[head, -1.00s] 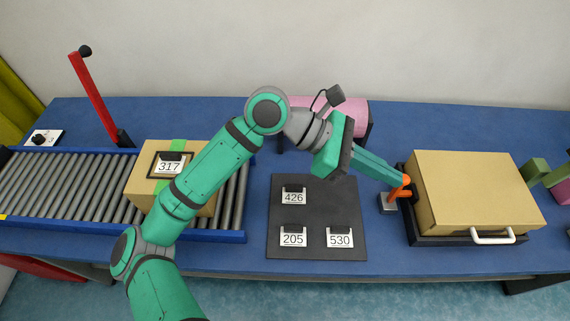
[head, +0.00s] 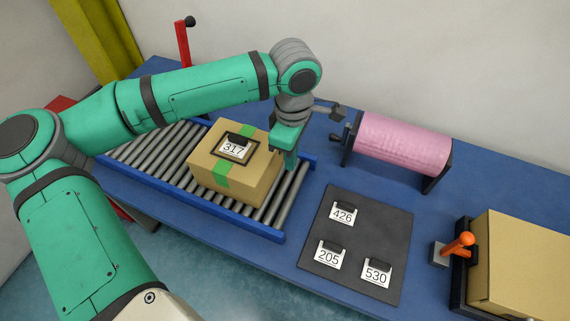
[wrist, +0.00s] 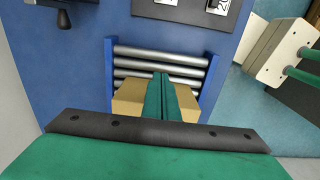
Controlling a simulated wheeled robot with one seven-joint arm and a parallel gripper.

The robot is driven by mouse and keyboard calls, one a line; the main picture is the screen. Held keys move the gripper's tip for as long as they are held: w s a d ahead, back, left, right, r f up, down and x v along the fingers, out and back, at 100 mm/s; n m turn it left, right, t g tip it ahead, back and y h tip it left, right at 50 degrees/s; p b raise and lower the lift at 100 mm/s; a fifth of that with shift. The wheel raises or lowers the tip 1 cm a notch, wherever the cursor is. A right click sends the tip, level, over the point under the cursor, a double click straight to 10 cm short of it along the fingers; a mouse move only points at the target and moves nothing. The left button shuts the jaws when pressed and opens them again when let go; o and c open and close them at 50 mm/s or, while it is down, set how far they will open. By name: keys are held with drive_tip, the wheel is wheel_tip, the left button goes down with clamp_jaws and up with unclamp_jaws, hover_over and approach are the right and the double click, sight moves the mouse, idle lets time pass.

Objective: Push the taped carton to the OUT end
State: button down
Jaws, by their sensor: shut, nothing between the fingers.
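The taped carton (head: 253,188) is a tan box with green tape and a framed 317 tag on top. It sits on the roller conveyor (head: 270,232), with a few bare rollers to its right. My gripper (head: 291,164) points down beside the carton's right side, over the rollers. In the wrist view its fingers (wrist: 166,92) are together and empty, with parts of the carton (wrist: 128,97) showing on both sides of them. I cannot tell whether they touch it. No OUT marking is readable; my arm hides part of the conveyor's left stretch.
A dark mat (head: 312,262) with tags 426, 205 and 530 lies right of the conveyor. A pink roll (head: 400,143) stands behind it. An orange lever (head: 460,243) and a large tan box (head: 520,265) are at the right. A red lever (head: 183,45) stands behind the conveyor.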

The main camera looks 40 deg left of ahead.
wheel_tip(320, 180, down, 9)
drive_tip(key=shift+d+f, duration=0.1)
drive_tip(key=shift+d, duration=0.05)
drive_tip(key=a, duration=0.3)
drive_tip(key=shift+s+a, duration=0.1)
drive_tip(key=shift+s, duration=0.25)
drive_tip(key=shift+s+a, duration=0.1)
drive_tip(key=shift+a, duration=0.35)
